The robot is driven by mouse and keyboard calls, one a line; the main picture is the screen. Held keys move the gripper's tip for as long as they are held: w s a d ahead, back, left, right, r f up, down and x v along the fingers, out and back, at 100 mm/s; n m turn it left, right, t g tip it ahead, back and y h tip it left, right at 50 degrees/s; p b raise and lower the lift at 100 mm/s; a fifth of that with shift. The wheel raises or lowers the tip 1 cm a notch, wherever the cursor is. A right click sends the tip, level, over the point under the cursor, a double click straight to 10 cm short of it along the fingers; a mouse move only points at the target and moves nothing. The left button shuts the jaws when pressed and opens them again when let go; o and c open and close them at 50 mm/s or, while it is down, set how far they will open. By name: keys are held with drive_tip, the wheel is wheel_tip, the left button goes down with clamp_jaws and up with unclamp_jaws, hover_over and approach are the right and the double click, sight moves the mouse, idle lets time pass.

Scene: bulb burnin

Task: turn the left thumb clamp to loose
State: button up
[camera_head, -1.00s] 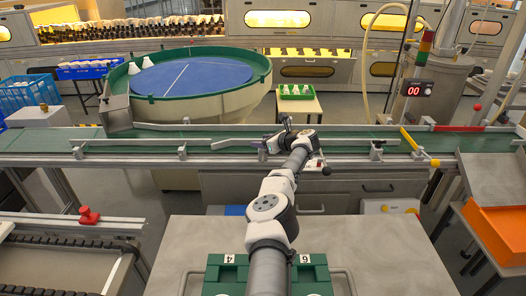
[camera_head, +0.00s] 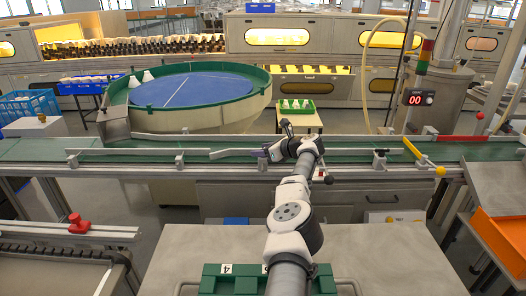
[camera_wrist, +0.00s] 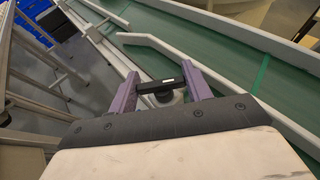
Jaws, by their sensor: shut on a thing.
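The left thumb clamp shows in the wrist view as a dark bar-shaped handle (camera_wrist: 160,87) with a small white mark, above a round grey base. My gripper (camera_wrist: 160,88) has its two purple fingers at the ends of this handle and is shut on it. The handle lies roughly crosswise between the fingers. In the head view my gripper (camera_head: 264,153) is at the near rail of the green conveyor, and the clamp there is hidden or too small to make out. The picture does not show whether the clamp is tight or loose.
A pale guide rail (camera_head: 235,153) lies over the conveyor (camera_head: 110,143) beside my gripper. A blue-topped round table (camera_head: 200,88) stands behind. A red knob (camera_head: 78,223) is at the lower left.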

drive_tip(key=o, duration=1)
drive_tip(key=shift+a, duration=0.1)
drive_tip(key=p+v, duration=0.2)
drive_tip(key=p, duration=0.1)
drive_tip(key=shift+s+r, duration=0.1)
drive_tip(key=shift+r, duration=0.15)
drive_tip(key=v, duration=1.1)
drive_tip(key=shift+s+d+f, duration=0.1)
drive_tip(key=shift+s+d, duration=0.1)
drive_tip(key=shift+d, duration=0.1)
